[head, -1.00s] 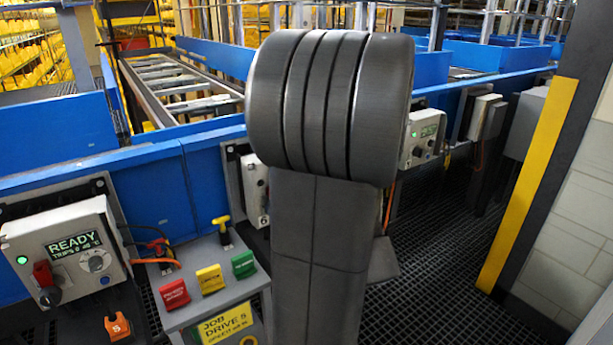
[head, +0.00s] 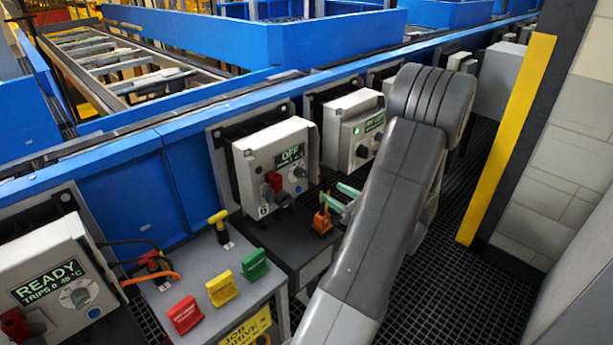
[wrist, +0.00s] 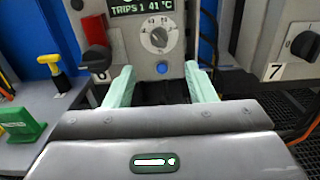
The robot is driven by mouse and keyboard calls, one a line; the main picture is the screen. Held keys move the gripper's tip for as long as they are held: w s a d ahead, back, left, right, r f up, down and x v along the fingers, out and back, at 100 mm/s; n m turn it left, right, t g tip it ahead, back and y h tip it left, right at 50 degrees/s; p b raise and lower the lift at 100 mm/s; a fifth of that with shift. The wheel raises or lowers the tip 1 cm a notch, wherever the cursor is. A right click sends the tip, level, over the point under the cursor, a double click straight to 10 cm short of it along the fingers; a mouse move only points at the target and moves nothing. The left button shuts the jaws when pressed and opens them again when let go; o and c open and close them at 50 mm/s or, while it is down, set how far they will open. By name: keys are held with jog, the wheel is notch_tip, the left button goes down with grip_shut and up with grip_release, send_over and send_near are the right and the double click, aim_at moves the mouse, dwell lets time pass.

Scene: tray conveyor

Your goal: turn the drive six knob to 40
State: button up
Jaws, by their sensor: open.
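The drive six box (head: 245,165) is a grey cabinet with a 6 label, a display reading OFF and a red handle (head: 273,182). Its grey knob (head: 299,172) is right of the handle. In the wrist view the knob (wrist: 159,39) is straight ahead, below a display (wrist: 142,7) partly reading "TRIPS 1 41 °C". Small marks ring the knob; its exact setting is too small to read. My gripper (wrist: 162,88) is open and empty, its pale green fingers apart and below the knob, not touching it. The gripper also shows in the head view (head: 346,198).
The drive seven box (head: 355,130), with its own knob (wrist: 305,44), stands close on the right. A red handle (wrist: 96,58) is left of the knob, a blue button (wrist: 162,67) below. Red, yellow and green blocks (head: 222,289) sit on the left stand. An orange piece (head: 321,222) is near my gripper.

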aim_at(305, 176)
jog(key=x, duration=1.2)
jog(key=shift+s+p, duration=0.1)
jog(key=shift+p, duration=0.25)
jog(key=shift+f, duration=0.1)
jog(key=c, duration=1)
